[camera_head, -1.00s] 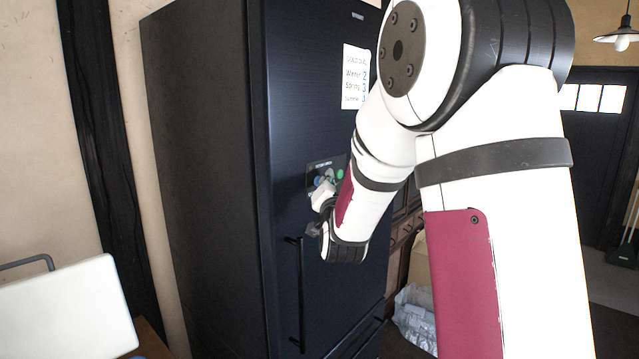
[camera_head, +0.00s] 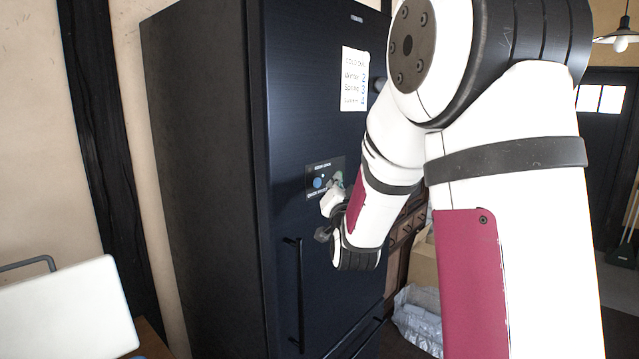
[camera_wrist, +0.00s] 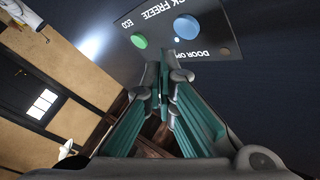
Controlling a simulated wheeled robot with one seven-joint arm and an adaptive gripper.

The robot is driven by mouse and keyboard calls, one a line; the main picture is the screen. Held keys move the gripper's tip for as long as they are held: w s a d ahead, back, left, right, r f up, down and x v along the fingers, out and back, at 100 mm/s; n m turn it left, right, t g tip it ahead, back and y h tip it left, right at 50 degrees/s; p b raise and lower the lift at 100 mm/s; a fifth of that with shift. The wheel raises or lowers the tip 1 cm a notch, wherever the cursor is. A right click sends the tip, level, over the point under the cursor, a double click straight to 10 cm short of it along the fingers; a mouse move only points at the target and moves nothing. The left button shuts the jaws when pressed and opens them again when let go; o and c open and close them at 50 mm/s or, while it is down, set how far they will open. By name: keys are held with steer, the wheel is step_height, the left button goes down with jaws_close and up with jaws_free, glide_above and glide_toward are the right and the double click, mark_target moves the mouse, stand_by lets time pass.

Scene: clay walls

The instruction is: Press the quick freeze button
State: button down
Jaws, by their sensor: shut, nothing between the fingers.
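A dark control panel (camera_head: 314,168) is on the front of the black fridge (camera_head: 300,120). It carries a round blue button (camera_head: 318,183), which also shows in the wrist view (camera_wrist: 187,27). A green button (camera_wrist: 139,41) sits beside it, near the label "ECO". A partly cut-off label ending in "FREEZE" (camera_wrist: 153,9) runs along the panel edge by the buttons. My gripper (camera_wrist: 160,65) is shut and empty, its teal-padded fingers together, with tips just below the panel and between the two buttons in the wrist view. Whether the tips touch the panel I cannot tell.
A long vertical handle (camera_head: 301,290) stands out from the fridge door below the panel. A white note (camera_head: 354,80) is stuck above it. A white panel-like object (camera_head: 65,310) is at the lower left. A cardboard box (camera_head: 424,262) is at the right.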

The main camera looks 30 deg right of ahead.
steer(key=s, duration=0.1)
steer(key=s+d, duration=0.1)
steer(key=s, duration=0.1)
steer(key=s+p, duration=0.1)
steer(key=shift+s+d, duration=0.15)
steer(key=shift+d, duration=0.1)
steer(key=shift+a, duration=0.1)
stand_by(0.3)
steer(key=s+a+n+g+y, duration=0.3)
steer(key=s+a, duration=0.1)
steer(key=a, duration=0.3)
steer(key=s+a+n+g+y, duration=0.2)
steer(key=s+a+n+y, duration=0.15)
steer(key=a, duration=0.35)
steer(key=s+a+f+n+g+y, duration=0.1)
steer(key=s+a+f+n+g, duration=0.1)
steer(key=s, duration=0.9)
steer(key=s+a+f+n+g, duration=0.2)
steer(key=s+a+n+g, duration=0.2)
steer(key=s, duration=0.8)
steer(key=shift+a+g+y, duration=0.35)
steer(key=shift+a+g, duration=0.25)
steer(key=shift+a, duration=0.65)
